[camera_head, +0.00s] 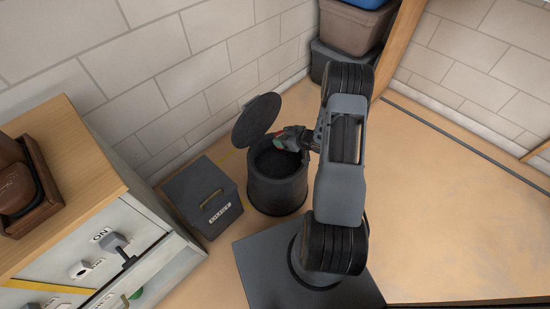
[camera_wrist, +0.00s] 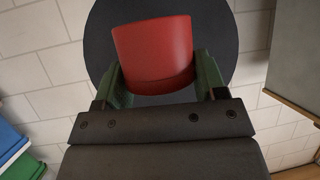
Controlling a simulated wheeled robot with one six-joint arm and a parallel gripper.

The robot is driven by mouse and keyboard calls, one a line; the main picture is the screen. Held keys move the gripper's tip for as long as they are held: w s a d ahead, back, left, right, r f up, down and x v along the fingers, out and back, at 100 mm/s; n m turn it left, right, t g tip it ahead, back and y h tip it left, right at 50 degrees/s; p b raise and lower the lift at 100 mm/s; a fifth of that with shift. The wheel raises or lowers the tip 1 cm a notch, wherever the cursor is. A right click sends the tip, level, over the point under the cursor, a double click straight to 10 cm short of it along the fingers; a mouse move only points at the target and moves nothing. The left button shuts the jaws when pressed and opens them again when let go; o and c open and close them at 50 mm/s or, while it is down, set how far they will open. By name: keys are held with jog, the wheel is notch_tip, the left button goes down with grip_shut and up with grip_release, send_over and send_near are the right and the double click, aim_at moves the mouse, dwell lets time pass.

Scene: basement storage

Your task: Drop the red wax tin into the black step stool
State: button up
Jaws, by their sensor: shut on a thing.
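The red wax tin (camera_wrist: 153,52) is held between the green fingers of my gripper (camera_wrist: 160,82) in the wrist view. Behind it is a dark round surface (camera_wrist: 100,40), which looks like the raised lid of the stool. In the head view, the black step stool (camera_head: 276,188) is a round bin with its lid (camera_head: 256,120) tilted up at the back. My gripper (camera_head: 285,141) is over the right part of the stool's open top. The tin is barely visible there, as a small red spot at the fingers.
A cabinet (camera_head: 75,190) with switches and a brown wooden tray (camera_head: 40,190) is at the left. Stacked bins (camera_head: 345,28) stand at the back. Floor at the right is clear.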

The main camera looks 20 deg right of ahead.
notch_tip(320, 180, down, 6)
jog(key=b, duration=0.4)
jog(key=shift+r+b, duration=0.1)
jog(key=shift+b, duration=0.3)
jog(key=o, duration=1)
jog(key=shift+o, duration=0.2)
jog(key=p+v, duration=0.4)
jog(key=v, duration=0.9)
jog(key=shift+s+d, duration=0.3)
jog(key=shift+r+p, duration=0.15)
jog(key=shift+p, duration=0.15)
